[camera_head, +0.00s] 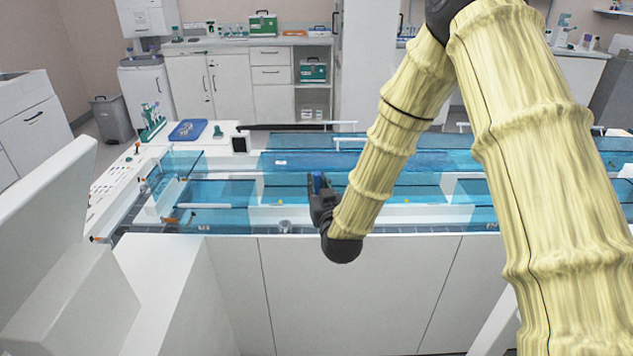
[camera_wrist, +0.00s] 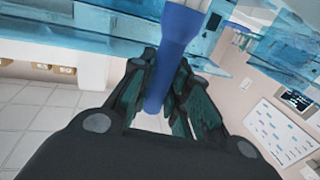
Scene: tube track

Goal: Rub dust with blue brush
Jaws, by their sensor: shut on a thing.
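My gripper (camera_head: 318,190) is above the near edge of the blue-covered track in the head view. In the wrist view, my gripper (camera_wrist: 158,85) is shut on a blue cylindrical handle, which I take to be the blue brush (camera_wrist: 179,38). I cannot make out any dust for certain. The tube track (camera_head: 330,160) has clear blue covers and white rails, and it runs across the picture beyond my gripper.
A blue tray (camera_head: 188,130) and a green rack with tubes (camera_head: 150,124) stand on the left end of the bench. A small dark-screened device (camera_head: 240,144) is near them. White front panels (camera_head: 340,290) lie below the track. A grey bin (camera_head: 112,118) stands on the floor.

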